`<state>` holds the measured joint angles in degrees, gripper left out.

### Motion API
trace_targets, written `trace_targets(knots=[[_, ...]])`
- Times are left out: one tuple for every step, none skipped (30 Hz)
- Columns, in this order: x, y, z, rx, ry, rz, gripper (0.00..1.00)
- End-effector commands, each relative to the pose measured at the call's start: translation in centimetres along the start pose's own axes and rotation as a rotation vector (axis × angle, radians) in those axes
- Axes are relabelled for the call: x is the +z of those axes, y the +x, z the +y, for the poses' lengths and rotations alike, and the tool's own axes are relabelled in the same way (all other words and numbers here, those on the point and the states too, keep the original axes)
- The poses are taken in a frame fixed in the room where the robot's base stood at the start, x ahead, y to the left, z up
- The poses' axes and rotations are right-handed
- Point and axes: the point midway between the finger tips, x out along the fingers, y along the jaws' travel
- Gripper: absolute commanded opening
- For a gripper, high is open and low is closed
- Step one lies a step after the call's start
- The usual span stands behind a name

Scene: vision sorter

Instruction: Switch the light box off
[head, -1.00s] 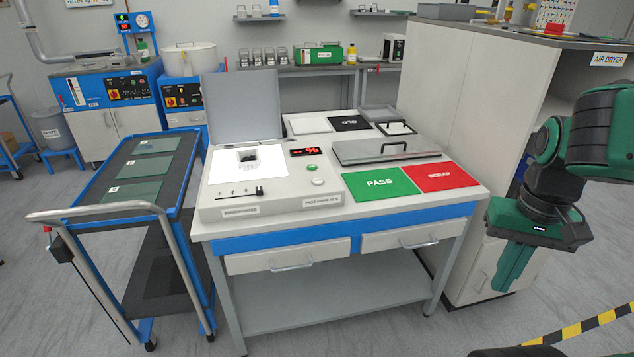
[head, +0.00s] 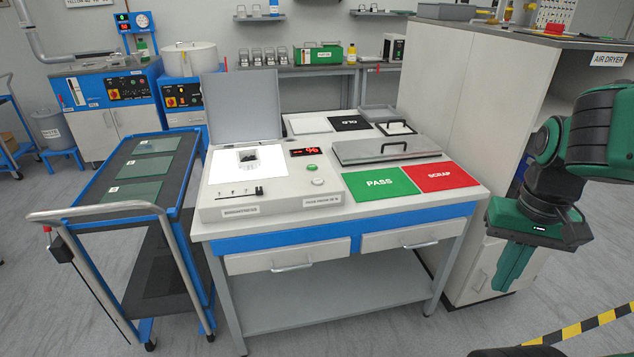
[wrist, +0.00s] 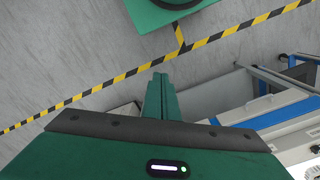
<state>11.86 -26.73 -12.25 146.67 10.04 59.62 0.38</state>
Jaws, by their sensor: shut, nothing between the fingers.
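The light box (head: 208,208) stands on the left half of the workbench, with its grey lid (head: 243,106) raised. Its panel (head: 225,172) glows white, and a small dark item (head: 247,156) lies on it. A red digital display (head: 310,151) is lit on its top. A green button (head: 312,167) and a pale button (head: 318,181) sit below the display. A slider (head: 240,191) runs along the front. My gripper (head: 506,278) hangs to the right of the bench, pointing down, well apart from the light box. It is shut and empty, also in the wrist view (wrist: 160,82).
Green PASS (head: 380,183) and red SCRAP (head: 440,176) mats and a handled metal cover (head: 386,150) lie right of the light box. A blue trolley (head: 122,207) stands left of the bench (head: 330,224). A tall cabinet (head: 450,95) stands behind my gripper. Floor in front is clear.

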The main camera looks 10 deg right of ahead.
Motion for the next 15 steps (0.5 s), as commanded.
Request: trace_targets(knots=[[0.7, -0.5, 0.5, -0.005, -0.001, 0.012, 0.0], [0.7, -0.6, 0.5, -0.006, 0.0, 0.018, 0.0], [0.3, -0.7, 0.4, -0.004, 0.001, 0.025, 0.0], [-0.1, -0.8, 0.2, -0.002, 0.003, 0.032, 0.0], [-0.8, -0.9, 0.0, 0.0, 0.005, 0.042, 0.0], [-1.7, -1.1, -0.4, 0.004, 0.007, 0.057, 0.0], [-2.5, -1.2, -0.8, 0.006, 0.011, 0.07, 0.0], [-3.5, -1.4, -1.2, 0.008, 0.013, 0.087, 0.0], [-4.8, -1.6, -1.8, 0.011, 0.018, 0.11, 0.0], [-5.9, -1.8, -2.4, 0.011, 0.021, 0.128, 0.0], [-7.0, -2.0, -3.0, 0.011, 0.025, 0.147, 0.0], [-8.5, -2.2, -3.9, 0.009, 0.028, 0.173, 0.0], [-9.6, -2.4, -4.6, 0.006, 0.03, 0.194, 0.0], [-10.6, -2.6, -5.3, 0.004, 0.033, 0.212, 0.0], [-11.9, -2.8, -6.3, -0.002, 0.038, 0.236, 0.0]])
